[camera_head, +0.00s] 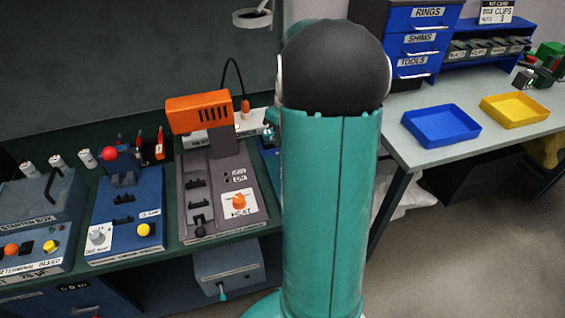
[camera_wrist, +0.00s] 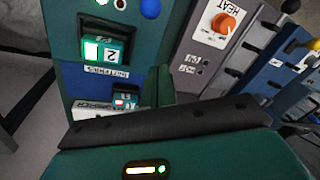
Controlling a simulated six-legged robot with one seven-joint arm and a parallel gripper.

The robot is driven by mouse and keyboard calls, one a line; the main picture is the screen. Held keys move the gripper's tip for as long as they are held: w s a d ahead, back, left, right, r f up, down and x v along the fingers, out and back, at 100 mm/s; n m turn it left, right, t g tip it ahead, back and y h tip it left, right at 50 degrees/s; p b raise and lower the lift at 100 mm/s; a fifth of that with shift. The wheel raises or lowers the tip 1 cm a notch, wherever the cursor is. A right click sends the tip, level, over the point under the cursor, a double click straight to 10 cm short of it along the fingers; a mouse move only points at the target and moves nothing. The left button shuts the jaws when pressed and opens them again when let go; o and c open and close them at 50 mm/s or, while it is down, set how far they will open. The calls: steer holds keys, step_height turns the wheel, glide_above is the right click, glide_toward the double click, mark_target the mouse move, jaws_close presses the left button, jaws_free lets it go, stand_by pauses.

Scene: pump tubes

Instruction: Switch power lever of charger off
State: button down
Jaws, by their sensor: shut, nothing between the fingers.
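In the wrist view the unit that looks like the charger has a green block (camera_wrist: 105,48) with a white display in its upper bay. A second green block (camera_wrist: 125,98) with a small red light sits lower. A blue ball (camera_wrist: 150,9), perhaps the lever's knob, is cut by the top edge; its shaft and position cannot be made out. My gripper (camera_wrist: 172,122) is shut and empty, its dark front part across the lower picture, beside the lower block; contact cannot be told. In the head view my arm hides most of this unit; a teal-blue sliver (camera_head: 270,145) shows.
The grey heater unit (camera_head: 215,180) with an orange head and HEAT knob (camera_head: 239,201) stands left of my arm. Left of it is a blue unit with a red ball lever (camera_head: 109,154). Blue (camera_head: 440,138) and yellow (camera_head: 515,122) trays lie on the right table.

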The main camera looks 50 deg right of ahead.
steer(key=f, duration=0.3)
steer(key=a+f, duration=0.1)
steer(key=f, duration=0.5)
steer(key=shift+w+a+f, duration=0.25)
steer(key=shift+w+a, duration=0.1)
steer(key=shift+w, duration=0.05)
steer(key=shift+s+d, duration=0.15)
steer(key=shift+s, duration=0.2)
steer(key=shift+s+r, duration=0.2)
steer(key=shift+s, duration=0.6)
steer(key=shift+s+r, duration=0.15)
steer(key=shift+s, duration=0.6)
